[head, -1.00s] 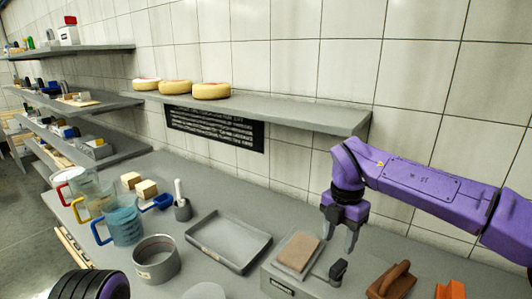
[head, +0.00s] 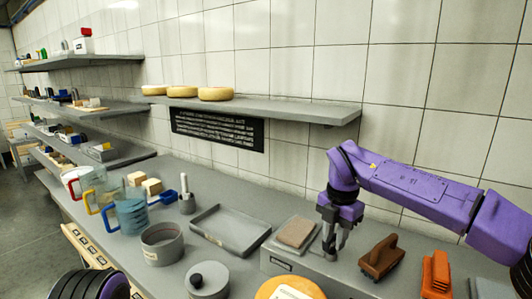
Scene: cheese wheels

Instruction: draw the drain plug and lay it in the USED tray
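A shallow grey rectangular tray (head: 247,244) lies mid-counter; its small front label is too small to read, so I cannot confirm it says USED. A round grey piece with a black knob (head: 196,281) stands at the front edge of the view. My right gripper (head: 334,252) points down at the right part of a low grey block (head: 300,262), beside a brown pad (head: 297,232). Its fingers cover the spot where a small black-topped piece stood, now mostly hidden. I cannot tell if they grip it. Which piece is the drain plug is unclear. My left gripper is out of view.
A grey ring-shaped mould (head: 162,258), clear jugs (head: 130,218) and a small pot with a white handle (head: 187,204) stand left. Brown (head: 380,262) and orange (head: 436,272) pieces lie right. A yellow round (head: 290,289) is at the front. A wall shelf (head: 290,108) runs above.

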